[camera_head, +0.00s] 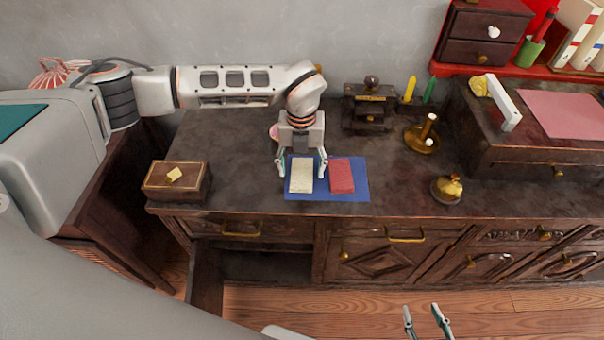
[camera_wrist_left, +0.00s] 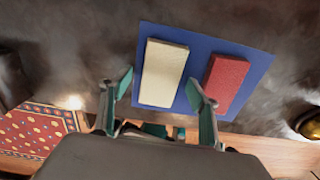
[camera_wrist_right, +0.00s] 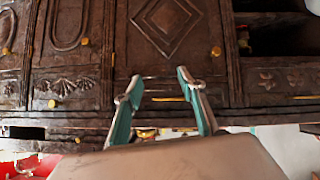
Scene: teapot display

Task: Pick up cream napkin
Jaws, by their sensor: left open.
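The cream napkin (camera_head: 301,175) is a folded block lying on a blue mat (camera_head: 330,195) on the dark wooden dresser top. It also shows in the left wrist view (camera_wrist_left: 163,73). A red napkin (camera_head: 341,176) lies to its right on the same mat. My left gripper (camera_head: 301,172) is open above the cream napkin. In the left wrist view its fingers (camera_wrist_left: 160,95) stand on either side of the cream napkin's near end, with no contact that I can make out. My right gripper (camera_head: 427,318) is open and empty, low in front of the dresser drawers.

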